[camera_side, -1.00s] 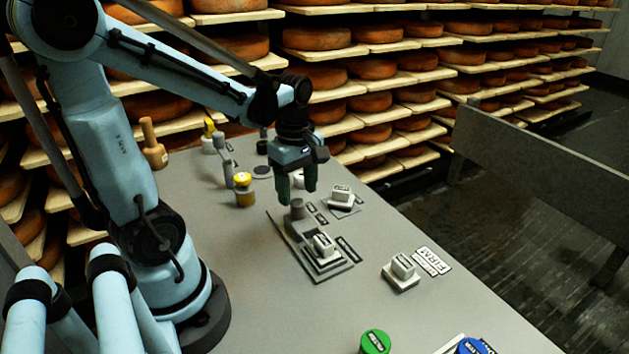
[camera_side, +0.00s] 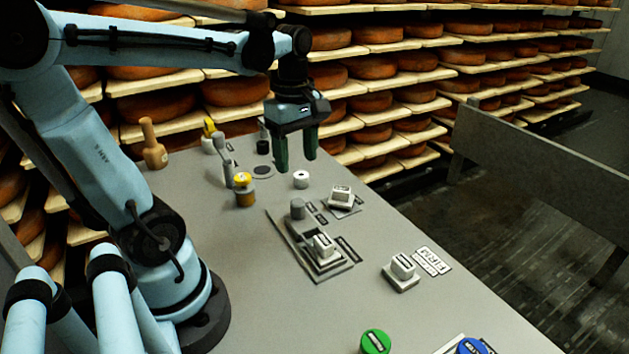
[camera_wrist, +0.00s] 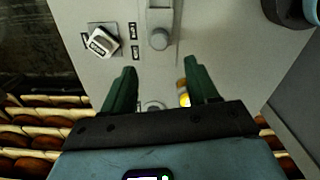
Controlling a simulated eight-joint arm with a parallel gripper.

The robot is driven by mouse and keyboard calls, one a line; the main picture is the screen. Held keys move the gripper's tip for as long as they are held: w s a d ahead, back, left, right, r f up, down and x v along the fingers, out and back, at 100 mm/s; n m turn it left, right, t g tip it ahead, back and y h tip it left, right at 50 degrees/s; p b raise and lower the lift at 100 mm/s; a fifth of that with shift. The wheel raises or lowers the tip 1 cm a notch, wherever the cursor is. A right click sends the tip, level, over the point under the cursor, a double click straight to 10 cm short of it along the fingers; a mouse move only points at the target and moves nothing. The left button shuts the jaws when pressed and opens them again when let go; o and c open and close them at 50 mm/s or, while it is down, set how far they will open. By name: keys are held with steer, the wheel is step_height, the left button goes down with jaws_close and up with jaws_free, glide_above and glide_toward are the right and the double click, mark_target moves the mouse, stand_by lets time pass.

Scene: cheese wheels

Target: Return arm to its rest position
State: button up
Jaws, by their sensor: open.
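My gripper (camera_side: 296,155) hangs from the pale blue arm above the back part of the grey table (camera_side: 230,280). Its two green fingers point down, stand apart and hold nothing. The fingertips are clear of the table in the side view, above a small white round piece (camera_side: 301,179).
A grey tray (camera_side: 335,271) holds a grey cylinder (camera_side: 298,209) and a white block (camera_side: 323,246). White blocks stand at right (camera_side: 340,196) and front right (camera_side: 402,270). A yellow-topped jar (camera_side: 243,190) and wooden mallet (camera_side: 153,150) are at left. Cheese shelves (camera_side: 375,105) line the back.

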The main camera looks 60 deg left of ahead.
steer(key=w+d+f+m+t, duration=0.2)
steer(key=d+m+t, duration=0.5)
steer(key=m, duration=1.3)
steer(key=shift+d+f, duration=0.15)
steer(key=shift+d, duration=1.5)
